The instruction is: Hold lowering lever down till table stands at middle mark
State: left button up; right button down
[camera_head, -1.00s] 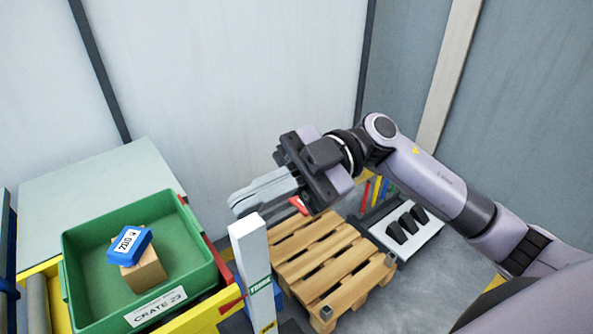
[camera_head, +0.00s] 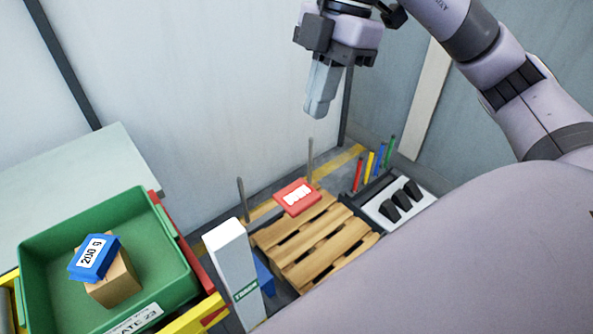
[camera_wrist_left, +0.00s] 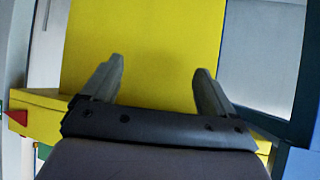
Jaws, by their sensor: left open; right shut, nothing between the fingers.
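No lever that I can name for certain shows, and no middle mark can be read. In the head view, a yellow-edged table (camera_head: 190,321) at lower left bears a green crate (camera_head: 150,211). My right gripper (camera_head: 318,112) is shut and empty, pointing down high above the pallet, apart from everything. My left gripper is outside the head view. In the left wrist view my left gripper (camera_wrist_left: 158,80) is open, its two fingers apart in front of a yellow panel (camera_wrist_left: 150,40). A red pointed piece (camera_wrist_left: 17,117) shows at the left on a yellow edge.
A blue 200 g block (camera_head: 95,257) lies on a cardboard box (camera_head: 118,284) in the crate. A white post (camera_head: 233,265) stands beside a wooden pallet (camera_head: 318,240). A red labelled block (camera_head: 297,195) sits at the pallet's far end. Black wedges (camera_head: 400,200) and coloured rods stand right.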

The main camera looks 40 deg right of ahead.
jog(key=b, duration=0.1)
send_over(297, 195)
jog(key=d, duration=0.1)
notch_tip(297, 195, down, 12)
jog(key=shift+r, duration=0.1)
jog(key=shift+f, duration=0.95)
pick_arm(q)
jog(key=shift+d+f, duration=0.1)
jog(key=shift+f, duration=0.3)
